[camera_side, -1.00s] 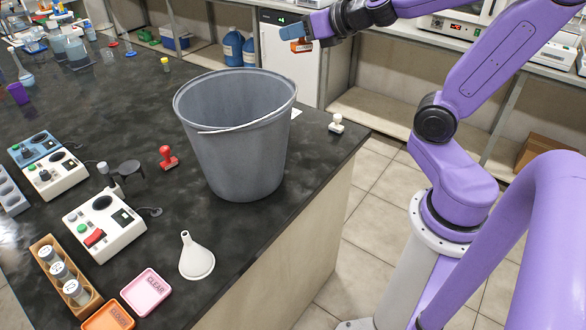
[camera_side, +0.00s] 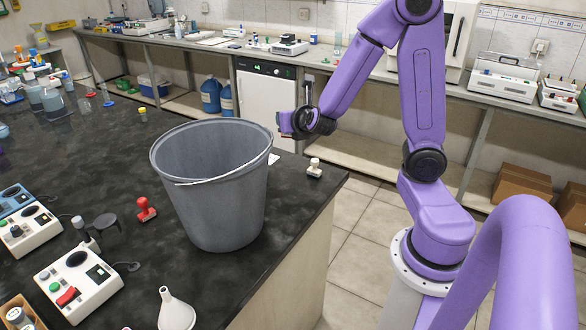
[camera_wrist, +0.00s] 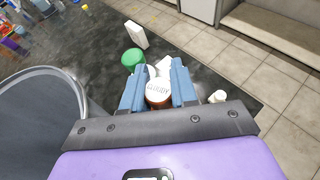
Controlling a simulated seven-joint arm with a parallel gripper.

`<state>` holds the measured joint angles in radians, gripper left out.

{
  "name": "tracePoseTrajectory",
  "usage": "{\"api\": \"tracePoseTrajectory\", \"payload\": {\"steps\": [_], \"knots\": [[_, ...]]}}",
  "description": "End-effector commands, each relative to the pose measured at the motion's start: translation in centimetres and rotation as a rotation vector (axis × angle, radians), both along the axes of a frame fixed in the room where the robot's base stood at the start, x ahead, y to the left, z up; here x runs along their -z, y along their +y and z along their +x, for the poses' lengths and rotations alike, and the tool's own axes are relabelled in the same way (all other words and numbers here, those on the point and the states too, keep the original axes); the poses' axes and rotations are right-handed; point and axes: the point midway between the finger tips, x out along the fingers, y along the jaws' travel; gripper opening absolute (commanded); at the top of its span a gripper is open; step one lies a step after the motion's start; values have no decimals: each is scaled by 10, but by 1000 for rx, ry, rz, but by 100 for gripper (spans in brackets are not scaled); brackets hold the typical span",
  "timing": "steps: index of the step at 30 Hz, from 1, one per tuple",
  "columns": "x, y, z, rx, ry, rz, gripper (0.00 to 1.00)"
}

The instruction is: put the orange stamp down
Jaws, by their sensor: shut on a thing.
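My gripper (camera_wrist: 158,90) is shut on the orange stamp (camera_wrist: 157,97), which shows brown-orange between the two blue fingers in the wrist view, with a pale lettered top. In the side view my gripper (camera_side: 288,124) is just beyond and right of the grey bucket, above the bench's far right part. I cannot make the stamp out clearly there. How far its underside is from the bench I cannot tell.
The grey bucket (camera_side: 220,205) stands close by, its rim (camera_wrist: 62,72) left of my gripper. A white stamp (camera_side: 314,168) stands near the bench edge. A green round thing (camera_wrist: 133,59) and a white block (camera_wrist: 137,35) are beyond the fingers. A red stamp (camera_side: 146,210) stands left of the bucket.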

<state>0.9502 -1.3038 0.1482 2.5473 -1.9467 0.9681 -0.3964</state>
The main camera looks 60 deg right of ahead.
Motion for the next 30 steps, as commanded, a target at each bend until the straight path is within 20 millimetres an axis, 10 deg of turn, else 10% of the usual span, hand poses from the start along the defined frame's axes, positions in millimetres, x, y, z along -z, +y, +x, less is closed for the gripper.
{"api": "tracePoseTrajectory", "payload": {"steps": [12, 30], "knots": [[61, -55, -49, 412, 2, -3, 0], [67, -64, -53, 458, 0, 1, 0]]}}
